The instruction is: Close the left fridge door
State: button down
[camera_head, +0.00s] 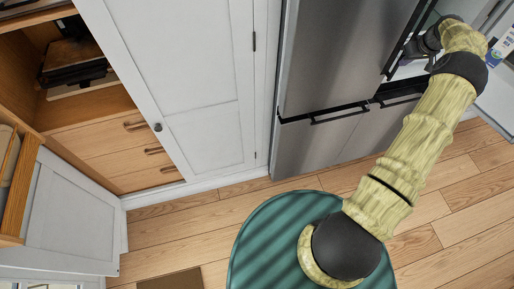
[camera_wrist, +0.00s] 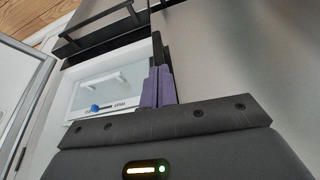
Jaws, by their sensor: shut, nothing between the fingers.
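The left fridge door (camera_head: 332,60) is a tall brushed-steel panel with a dark vertical handle (camera_head: 402,50) along its right edge. How far it stands ajar is hard to tell in the head view. My gripper (camera_head: 428,42) is beside that edge, at the fridge opening, with its tips partly hidden by my arm. In the wrist view, my gripper's purple fingers (camera_wrist: 161,84) are together and empty. They are close beside the door's steel face (camera_wrist: 245,60); contact is unclear. Left of the fingers, the white fridge interior with a clear drawer (camera_wrist: 105,92) is visible.
The right fridge door (camera_head: 497,95) is swung open, with items on its inner shelf (camera_head: 500,48). Steel freezer drawers with dark handles (camera_head: 340,117) are below. A white cupboard (camera_head: 190,75) stands left. A green round stool or table (camera_head: 270,235) is in front; wooden floor (camera_head: 450,220) is clear.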

jog(key=shift+w+a+r, duration=0.1)
jog(key=shift+w+r, duration=0.4)
jog(key=shift+r, duration=0.15)
jog(key=shift+s+d+f+b, duration=0.35)
jog(key=shift+s+f+b, duration=0.2)
jog(key=shift+b, duration=0.1)
jog(key=s+d+r+b, duration=0.1)
jog(key=s+r+b, duration=0.2)
jog(key=s+r, duration=0.4)
notch_tip(320, 180, up, 2)
jog(key=shift+d+b, duration=0.3)
jog(key=shift+b, duration=0.1)
